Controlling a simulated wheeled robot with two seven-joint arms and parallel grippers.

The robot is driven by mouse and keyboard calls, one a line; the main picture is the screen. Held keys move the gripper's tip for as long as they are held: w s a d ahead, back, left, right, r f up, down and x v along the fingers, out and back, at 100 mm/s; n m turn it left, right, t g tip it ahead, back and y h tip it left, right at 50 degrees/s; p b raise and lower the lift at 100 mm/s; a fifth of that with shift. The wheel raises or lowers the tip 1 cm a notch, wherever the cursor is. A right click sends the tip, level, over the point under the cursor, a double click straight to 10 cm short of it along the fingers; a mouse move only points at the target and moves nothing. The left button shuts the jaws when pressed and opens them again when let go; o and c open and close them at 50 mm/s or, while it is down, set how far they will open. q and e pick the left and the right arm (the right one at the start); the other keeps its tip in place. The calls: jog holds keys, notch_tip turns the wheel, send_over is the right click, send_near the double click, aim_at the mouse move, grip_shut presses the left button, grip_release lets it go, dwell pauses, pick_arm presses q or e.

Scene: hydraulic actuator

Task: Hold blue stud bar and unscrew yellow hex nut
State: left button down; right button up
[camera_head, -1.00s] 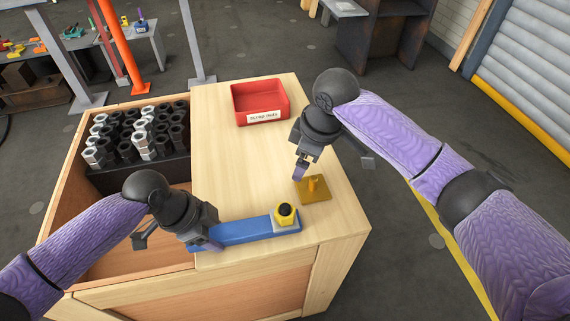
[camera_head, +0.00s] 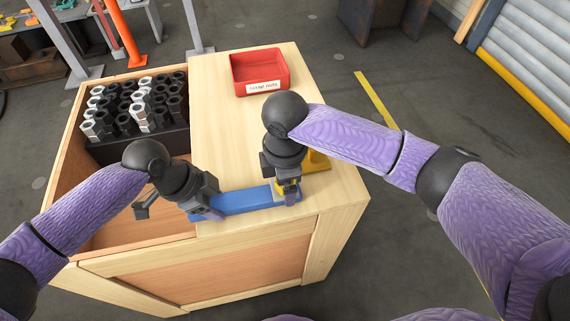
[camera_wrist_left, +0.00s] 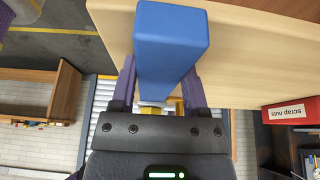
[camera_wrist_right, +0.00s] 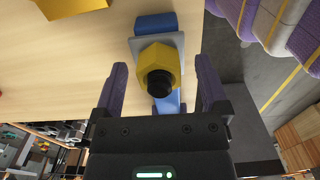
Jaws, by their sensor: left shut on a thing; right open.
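The blue stud bar (camera_head: 244,200) lies across the near part of the wooden table top. My left gripper (camera_head: 214,212) is shut on its left end; the bar also shows between the fingers in the left wrist view (camera_wrist_left: 172,45). The yellow hex nut (camera_wrist_right: 158,68) sits on a dark stud at the bar's other end, in front of a grey plate. My right gripper (camera_wrist_right: 162,85) is open, with one finger on each side of the nut and gaps left between. In the head view my right gripper (camera_head: 287,188) hides most of the nut.
A red scrap nuts bin (camera_head: 260,72) stands at the back of the table. A yellow plate (camera_head: 317,162) lies behind the right gripper. A rack of several dark and silver bolts (camera_head: 140,108) stands in the left compartment. The middle of the table top is clear.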

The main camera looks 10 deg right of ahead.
grip_shut()
jog(key=n, duration=0.4)
jog(key=shift+n, duration=0.3)
jog(key=n, duration=1.6)
jog(key=shift+f+n, duration=0.1)
jog(key=shift+n, duration=0.3)
jog(key=n, duration=0.2)
jog(key=shift+s+n, duration=0.1)
jog(key=shift+n, duration=0.2)
jog(key=shift+f, duration=0.1)
grip_release()
notch_tip(320, 180, up, 12)
